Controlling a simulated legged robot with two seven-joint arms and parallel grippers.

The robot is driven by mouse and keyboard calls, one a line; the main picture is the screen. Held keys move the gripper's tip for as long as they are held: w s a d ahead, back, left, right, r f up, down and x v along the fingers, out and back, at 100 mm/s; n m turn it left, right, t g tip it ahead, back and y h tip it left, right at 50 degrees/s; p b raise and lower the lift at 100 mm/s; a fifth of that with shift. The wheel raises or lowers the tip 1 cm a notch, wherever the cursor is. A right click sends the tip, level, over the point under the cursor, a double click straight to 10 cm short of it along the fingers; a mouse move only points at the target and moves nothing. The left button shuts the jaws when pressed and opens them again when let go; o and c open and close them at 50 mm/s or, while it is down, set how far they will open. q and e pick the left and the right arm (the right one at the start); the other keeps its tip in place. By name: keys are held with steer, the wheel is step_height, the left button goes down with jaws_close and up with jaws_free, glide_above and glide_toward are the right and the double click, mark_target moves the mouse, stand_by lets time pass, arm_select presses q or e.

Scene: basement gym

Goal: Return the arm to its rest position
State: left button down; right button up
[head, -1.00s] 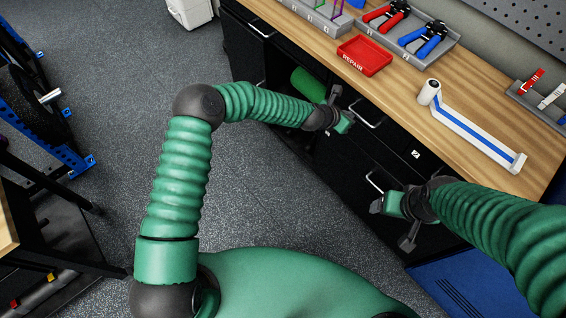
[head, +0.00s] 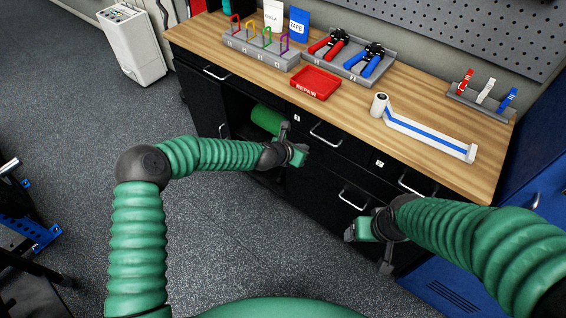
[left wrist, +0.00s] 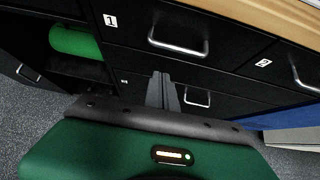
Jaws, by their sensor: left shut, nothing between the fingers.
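My left arm comes in from the left in the head view, bent at the elbow. Its gripper (head: 292,146) is in front of the black cabinet, below the worktop. In the left wrist view its fingers (left wrist: 162,90) are together with nothing between them, in front of the drawers. My right gripper (head: 366,240) is at the right in the head view, low in front of the cabinet; its fingers are partly hidden and I cannot tell whether they are open.
The wooden worktop (head: 345,117) holds a red repair tray (head: 315,83), crimping tools in a grey tray (head: 346,55) and a white-and-blue tool (head: 430,135). The black cabinet has drawers with handles (left wrist: 178,42). A green cylinder (left wrist: 74,42) lies in an open compartment.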

arm_select(q)
steer(key=s+a+r+m+g+y+p, duration=0.1)
steer(key=s+a+r+m, duration=0.4)
steer(key=s+a+m, duration=0.7)
steer(key=s+a+r+m+g+y+p, duration=0.2)
steer(key=s+a+r+m+g+y, duration=0.2)
steer(key=s+a+m, duration=0.8)
steer(key=s+r+m+y, duration=0.1)
steer(key=s+m, duration=0.3)
steer(key=s, duration=0.4)
steer(key=shift+a+r+m+g, duration=0.15)
steer(key=shift+a+m+g, duration=0.15)
steer(key=shift+m, duration=0.1)
arm_select(e)
steer(key=r, duration=0.1)
steer(key=w+r, duration=0.1)
steer(key=shift+a+r, duration=0.2)
steer(key=shift+r, duration=0.15)
arm_select(q)
steer(key=shift+s+d+r, duration=0.1)
steer(key=shift+s+d, duration=0.1)
arm_select(e)
steer(key=shift+s+d, duration=0.15)
arm_select(q)
steer(key=shift+a, duration=0.1)
